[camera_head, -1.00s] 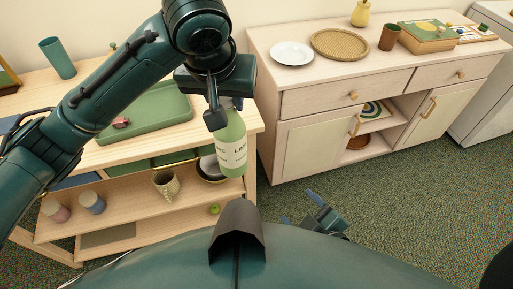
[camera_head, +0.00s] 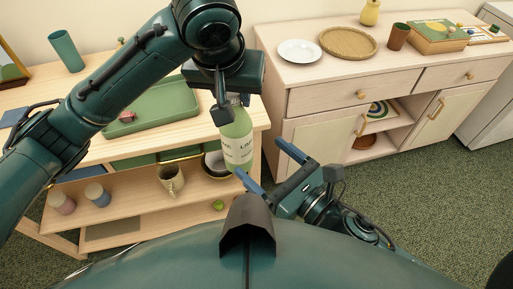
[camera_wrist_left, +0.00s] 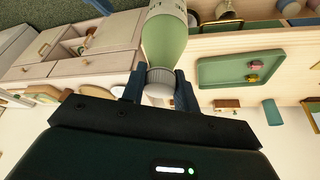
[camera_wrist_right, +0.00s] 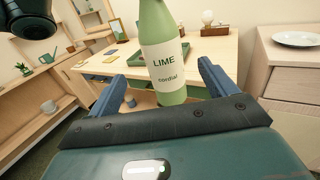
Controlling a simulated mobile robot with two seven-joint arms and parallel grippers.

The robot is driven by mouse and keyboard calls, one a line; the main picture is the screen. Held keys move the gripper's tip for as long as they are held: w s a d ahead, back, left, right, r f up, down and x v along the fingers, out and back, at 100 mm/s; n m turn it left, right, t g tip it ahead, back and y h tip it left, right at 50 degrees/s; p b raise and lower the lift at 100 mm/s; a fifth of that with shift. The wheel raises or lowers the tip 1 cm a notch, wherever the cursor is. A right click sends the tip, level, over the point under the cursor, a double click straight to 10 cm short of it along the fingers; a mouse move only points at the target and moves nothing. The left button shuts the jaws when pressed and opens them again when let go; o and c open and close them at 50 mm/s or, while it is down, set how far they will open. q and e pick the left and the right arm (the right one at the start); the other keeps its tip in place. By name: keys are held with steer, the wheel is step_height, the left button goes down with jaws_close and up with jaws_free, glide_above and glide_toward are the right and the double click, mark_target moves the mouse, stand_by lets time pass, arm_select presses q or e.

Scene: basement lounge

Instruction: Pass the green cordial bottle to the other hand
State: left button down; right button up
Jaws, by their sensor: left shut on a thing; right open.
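The green cordial bottle (camera_head: 236,142) hangs upright in the air in front of the table, its label reading LIME cordial. My right gripper (camera_head: 266,168) is open, just below and right of the bottle. In the right wrist view the bottle (camera_wrist_right: 163,62) stands between and beyond the blue fingertips (camera_wrist_right: 160,72).
A wooden table (camera_head: 84,154) with a green tray (camera_head: 160,108) stands behind at left; its shelf holds a mug (camera_head: 171,180) and cups. A sideboard (camera_head: 300,98) with a white plate (camera_head: 299,50) and wicker tray (camera_head: 348,43) stands at right. Carpet lies between.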

mark_target(228, 127)
steer(key=x, duration=1.1)
steer(key=shift+w+a, duration=0.2)
steer(key=shift+w, duration=0.1)
steer(key=shift+c, duration=0.4)
steer(key=shift+s+a, duration=0.1)
steer(key=shift+s, duration=0.05)
steer(key=c, duration=1.3)
arm_select(q)
steer(key=c, duration=1.5)
jaws_free()
steer(key=shift+r, duration=0.1)
arm_select(e)
steer(key=shift+r, duration=0.15)
steer(key=shift+c, duration=0.5)
arm_select(q)
steer(key=o, duration=0.5)
